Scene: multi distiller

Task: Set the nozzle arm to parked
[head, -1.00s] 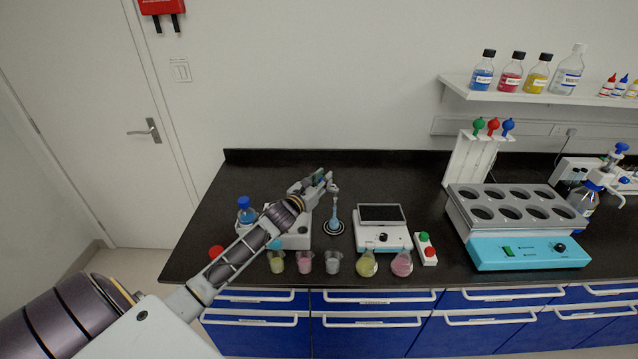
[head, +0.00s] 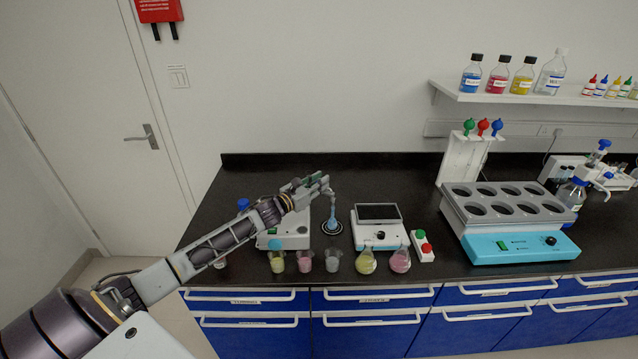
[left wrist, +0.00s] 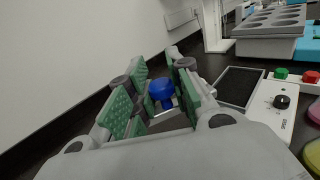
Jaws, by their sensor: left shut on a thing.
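My left gripper (head: 318,184) reaches over a low white device (head: 290,240) at the left of the bench. It is shut on the nozzle arm, whose slim pale end (head: 328,191) shows just right of the fingers in the head view. In the left wrist view a blue knob (left wrist: 160,89) sits between the green-padded fingers (left wrist: 160,98). The fingers hide most of the nozzle arm. Its end hangs above a pale blue piece (head: 331,223) on a round dark base. My right gripper is in neither view.
Several small beakers and flasks (head: 305,261) stand along the front edge. A white instrument with a dark screen (head: 379,227) is close on the right, beside a green-and-red button box (head: 422,244). A teal bath with a grey rack (head: 513,240) stands farther right. The back strip of the bench is clear.

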